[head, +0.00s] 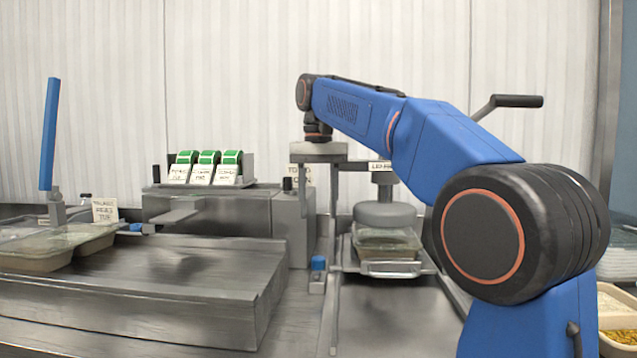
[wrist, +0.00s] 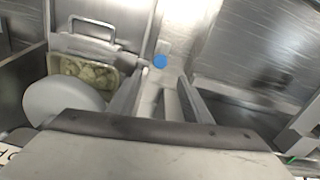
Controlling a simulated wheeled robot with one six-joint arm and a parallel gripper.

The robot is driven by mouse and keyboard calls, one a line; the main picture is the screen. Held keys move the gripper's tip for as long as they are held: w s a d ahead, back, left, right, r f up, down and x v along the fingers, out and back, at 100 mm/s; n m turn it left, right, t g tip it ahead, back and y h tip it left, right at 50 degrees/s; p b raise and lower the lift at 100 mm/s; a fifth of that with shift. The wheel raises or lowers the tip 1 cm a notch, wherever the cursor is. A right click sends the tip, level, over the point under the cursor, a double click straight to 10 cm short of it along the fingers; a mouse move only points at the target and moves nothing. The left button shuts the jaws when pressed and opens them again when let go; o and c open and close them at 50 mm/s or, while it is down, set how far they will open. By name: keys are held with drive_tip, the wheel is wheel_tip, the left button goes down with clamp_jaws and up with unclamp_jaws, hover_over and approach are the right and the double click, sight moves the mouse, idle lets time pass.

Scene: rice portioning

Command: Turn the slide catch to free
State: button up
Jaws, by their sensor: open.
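The slide catch appears to be the small blue knob (head: 318,263) on a metal post, left of the slide with the tray. The knob (wrist: 160,61) also shows in the wrist view, just beyond my fingertips and roughly between them. My gripper (wrist: 160,88) is open and empty, with its two grey fingers apart. It points down above the knob and does not visibly touch it. Which way the catch is turned is too small to tell.
A filled tray (head: 388,246) sits in a handled carrier under a round grey press head (head: 384,215), right of the knob. A label dispenser (head: 205,168) stands behind left. A raised metal bench (head: 150,285) fills the left front. A blue lever (head: 49,135) stands far left.

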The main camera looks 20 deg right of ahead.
wheel_tip(320, 180, up, 6)
drive_tip(key=shift+f, duration=0.2)
idle(0.4)
